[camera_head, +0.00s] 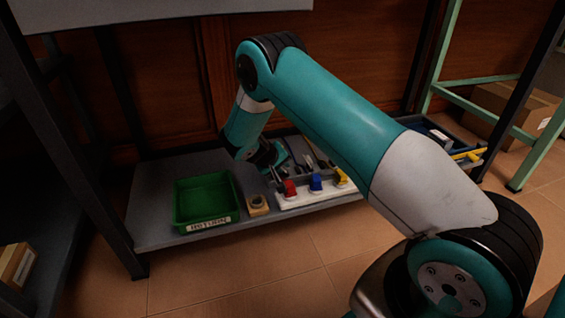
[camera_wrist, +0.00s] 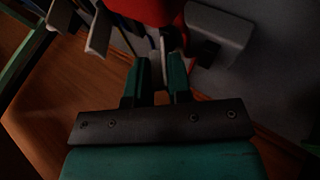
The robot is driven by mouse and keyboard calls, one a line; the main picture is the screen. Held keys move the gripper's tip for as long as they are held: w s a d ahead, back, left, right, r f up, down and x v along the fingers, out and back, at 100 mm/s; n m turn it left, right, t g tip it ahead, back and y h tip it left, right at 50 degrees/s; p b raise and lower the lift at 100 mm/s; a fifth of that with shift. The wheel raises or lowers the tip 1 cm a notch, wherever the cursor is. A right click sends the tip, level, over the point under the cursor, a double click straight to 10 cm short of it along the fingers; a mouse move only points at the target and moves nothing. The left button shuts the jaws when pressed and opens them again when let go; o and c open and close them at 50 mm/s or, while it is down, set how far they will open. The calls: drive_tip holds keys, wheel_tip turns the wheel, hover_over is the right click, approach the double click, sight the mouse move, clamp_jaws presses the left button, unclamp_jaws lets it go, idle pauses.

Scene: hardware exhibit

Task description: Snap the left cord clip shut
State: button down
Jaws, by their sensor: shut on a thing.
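The left cord clip is red (camera_head: 290,189) and stands at the left end of a white base strip (camera_head: 312,196) on the low shelf. My gripper (camera_head: 277,174) is right at this clip, reaching down from above and behind. In the wrist view, the dark red clip body (camera_wrist: 150,10) fills the top middle. My gripper's two fingers (camera_wrist: 157,72) are close together on a thin pale part just below the red body. The view is dark, so I cannot tell how far the clip is closed.
A blue clip (camera_head: 316,184) and a yellow clip (camera_head: 342,178) stand to the right on the same strip. A small tan block with a round hole (camera_head: 258,205) and a green "RETURN" bin (camera_head: 233,208) are to the left. A dark tray (camera_head: 440,138) is at the right.

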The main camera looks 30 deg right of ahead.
drive_tip(key=h, duration=0.1)
drive_tip(key=a+f+h+b, duration=0.1)
drive_tip(key=h, duration=0.1)
drive_tip(key=shift+w+n+g, duration=0.1)
drive_tip(key=shift+n+g, duration=0.3)
drive_tip(key=shift+w+a+f+h+b, duration=0.1)
drive_tip(key=shift+f+h+b, duration=0.1)
drive_tip(key=shift+h+b, duration=0.8)
drive_tip(key=shift+r+n+h, duration=0.15)
drive_tip(key=shift+n+h, duration=0.15)
drive_tip(key=c, duration=1.1)
unclamp_jaws()
drive_tip(key=shift+a+f, duration=0.2)
drive_tip(key=shift+a, duration=0.05)
drive_tip(key=shift+r, duration=0.1)
